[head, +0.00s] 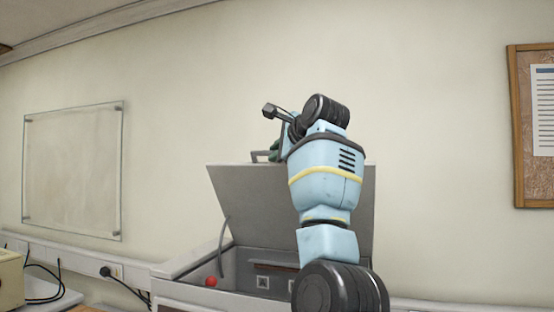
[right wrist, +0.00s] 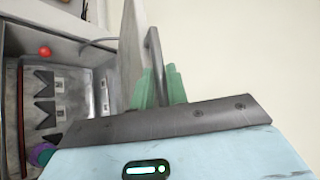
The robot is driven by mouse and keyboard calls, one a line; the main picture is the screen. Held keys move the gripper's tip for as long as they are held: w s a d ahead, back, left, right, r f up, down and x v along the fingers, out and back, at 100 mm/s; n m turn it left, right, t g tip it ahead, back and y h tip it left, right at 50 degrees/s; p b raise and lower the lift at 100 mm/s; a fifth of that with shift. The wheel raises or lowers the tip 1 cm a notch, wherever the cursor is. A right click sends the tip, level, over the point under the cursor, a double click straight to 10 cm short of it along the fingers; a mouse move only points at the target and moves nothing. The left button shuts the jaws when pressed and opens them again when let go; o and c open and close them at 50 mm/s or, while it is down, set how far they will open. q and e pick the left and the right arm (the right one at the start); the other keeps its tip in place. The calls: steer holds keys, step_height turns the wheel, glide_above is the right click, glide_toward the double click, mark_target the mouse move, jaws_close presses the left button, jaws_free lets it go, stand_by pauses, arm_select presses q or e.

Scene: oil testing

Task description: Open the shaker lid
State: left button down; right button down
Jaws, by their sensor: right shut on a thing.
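The shaker (head: 190,270) is a grey box against the wall. Its grey lid (head: 255,205) stands raised, tilted back steeply, with the inside of the box exposed. In the right wrist view the lid (right wrist: 132,40) shows nearly edge-on. A bar handle (head: 258,155) sits at the lid's top edge; it also shows in the right wrist view (right wrist: 154,55). My right gripper (head: 276,150) is at the top of the lid, mostly hidden behind my arm. Its green fingers (right wrist: 158,88) are shut around the handle. My left gripper is out of view.
A purple and teal object (right wrist: 42,153) shows at the box's lower edge. A beige device (head: 10,280) stands at far left. The wall above the lid is clear.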

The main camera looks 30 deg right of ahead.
steer(key=shift+w+d+r, duration=0.15)
steer(key=shift+d, duration=0.05)
stand_by(0.3)
steer(key=c, duration=1.5)
jaws_free()
steer(key=v, duration=0.8)
